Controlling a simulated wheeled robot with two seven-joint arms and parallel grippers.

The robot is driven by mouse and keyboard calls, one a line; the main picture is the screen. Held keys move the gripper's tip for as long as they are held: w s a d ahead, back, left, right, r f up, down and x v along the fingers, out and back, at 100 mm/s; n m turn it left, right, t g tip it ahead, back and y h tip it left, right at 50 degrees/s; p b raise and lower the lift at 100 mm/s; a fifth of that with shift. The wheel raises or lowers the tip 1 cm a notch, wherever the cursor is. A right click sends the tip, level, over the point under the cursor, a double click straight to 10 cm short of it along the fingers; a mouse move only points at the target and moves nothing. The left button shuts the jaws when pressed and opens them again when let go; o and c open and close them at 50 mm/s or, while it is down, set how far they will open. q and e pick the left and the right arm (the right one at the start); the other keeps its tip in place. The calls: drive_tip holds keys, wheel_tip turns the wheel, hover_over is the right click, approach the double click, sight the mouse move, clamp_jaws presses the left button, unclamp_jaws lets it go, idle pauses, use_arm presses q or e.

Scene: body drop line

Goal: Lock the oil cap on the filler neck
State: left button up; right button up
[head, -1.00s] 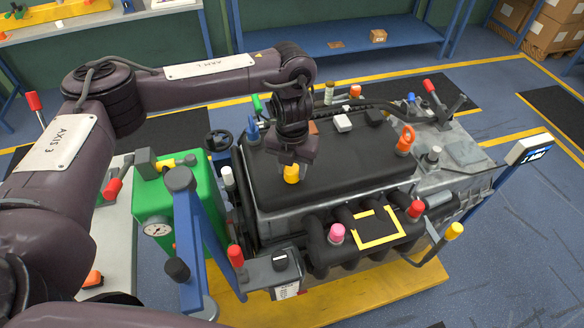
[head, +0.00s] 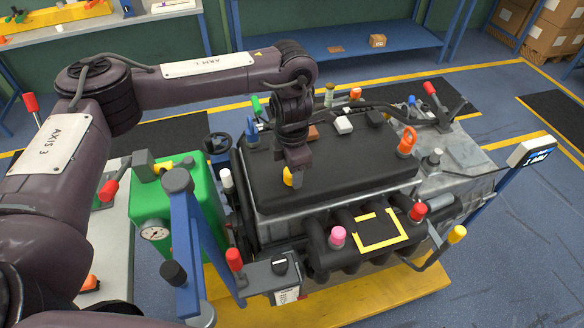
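The yellow oil cap (head: 288,177) sits at the front left part of the black engine cover (head: 345,180) in the head view. My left gripper (head: 293,178) points down over it, with its fingers around the cap; one finger covers the cap's right side. The gripper looks shut on the cap. The filler neck is hidden beneath the cap and fingers, so I cannot see how the cap sits on it. My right gripper is not in view.
An orange ring handle (head: 406,142) stands at the cover's right end. Pink (head: 338,236) and red (head: 417,211) caps stand along the front. A green tank (head: 165,205) and blue lift post (head: 195,240) are at the left.

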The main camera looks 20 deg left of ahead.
use_arm(q)
drive_tip(key=shift+o, duration=0.9)
drive_tip(key=shift+r+b, duration=0.45)
drive_tip(key=shift+r, duration=3.45)
drive_tip(key=shift+s+f, duration=0.1)
